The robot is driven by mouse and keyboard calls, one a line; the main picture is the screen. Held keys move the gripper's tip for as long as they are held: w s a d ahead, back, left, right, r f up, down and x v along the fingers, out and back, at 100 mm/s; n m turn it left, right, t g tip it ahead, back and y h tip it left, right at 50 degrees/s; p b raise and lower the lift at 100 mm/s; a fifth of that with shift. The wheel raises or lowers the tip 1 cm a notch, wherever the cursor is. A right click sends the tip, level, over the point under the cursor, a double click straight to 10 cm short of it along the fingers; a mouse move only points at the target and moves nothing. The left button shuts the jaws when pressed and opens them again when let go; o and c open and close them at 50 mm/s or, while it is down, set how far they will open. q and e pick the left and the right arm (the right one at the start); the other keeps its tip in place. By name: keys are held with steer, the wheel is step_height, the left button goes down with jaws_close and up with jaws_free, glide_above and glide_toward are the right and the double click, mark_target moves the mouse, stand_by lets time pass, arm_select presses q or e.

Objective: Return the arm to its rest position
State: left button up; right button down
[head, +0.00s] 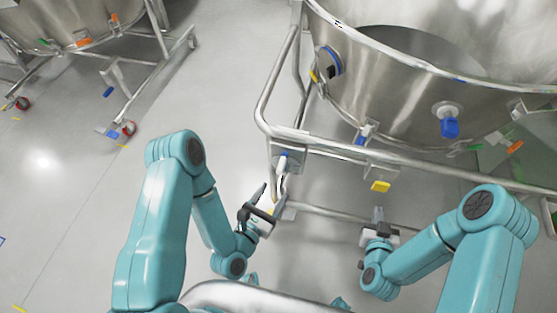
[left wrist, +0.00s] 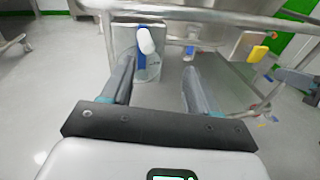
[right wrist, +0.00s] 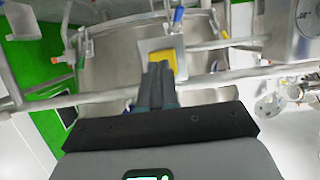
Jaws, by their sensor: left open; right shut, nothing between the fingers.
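My left gripper (head: 270,196) is in the middle of the head view, just in front of the frame of a steel vessel (head: 400,92). Its fingers are apart in the left wrist view (left wrist: 157,85), with a white and blue fitting (left wrist: 146,42) showing beyond them. I see nothing held, and a gap to the fitting cannot be judged. My right gripper (head: 378,215) is lower right of it, below a yellow tag (head: 381,186). In the right wrist view its fingers (right wrist: 158,78) are together and empty, overlapping the yellow tag (right wrist: 165,56) in the picture.
The vessel's tubular rail (head: 340,160) runs close in front of both grippers. A blue-capped port (head: 449,127) sticks out of the vessel wall. Another wheeled vessel (head: 75,22) stands at the upper left. The floor (head: 75,190) on the left is clear.

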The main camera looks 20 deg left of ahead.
arm_select(q)
steer(key=w+r+m+g+p, duration=0.1)
steer(key=w+r+m+p, duration=0.3)
steer(key=r, duration=0.4)
arm_select(e)
step_height(320, 180, up, 7)
steer(key=g, duration=0.1)
arm_select(q)
steer(key=s+f+m+g+p, duration=0.1)
steer(key=s+f+m+g, duration=0.4)
steer(key=m, duration=0.8)
steer(key=s+f+m+g+p, duration=0.1)
steer(key=s+f+m+g, duration=0.4)
steer(key=s+m+g, duration=0.5)
steer(key=s+m, duration=0.3)
steer(key=s, duration=0.1)
steer(key=shift+f, duration=0.2)
arm_select(e)
steer(key=s+a+f+m+g+y, duration=0.1)
steer(key=s+a+f+g+y, duration=0.1)
steer(key=s+g, duration=0.4)
steer(key=s+a+f+m+g+y, duration=0.1)
steer(key=s+g, duration=0.5)
steer(key=s, duration=0.6)
step_height(320, 180, down, 3)
steer(key=a+y, duration=0.1)
steer(key=a, duration=0.2)
steer(key=shift+s+r+g, duration=0.15)
steer(key=shift+s+g, duration=0.1)
steer(key=shift+g, duration=0.15)
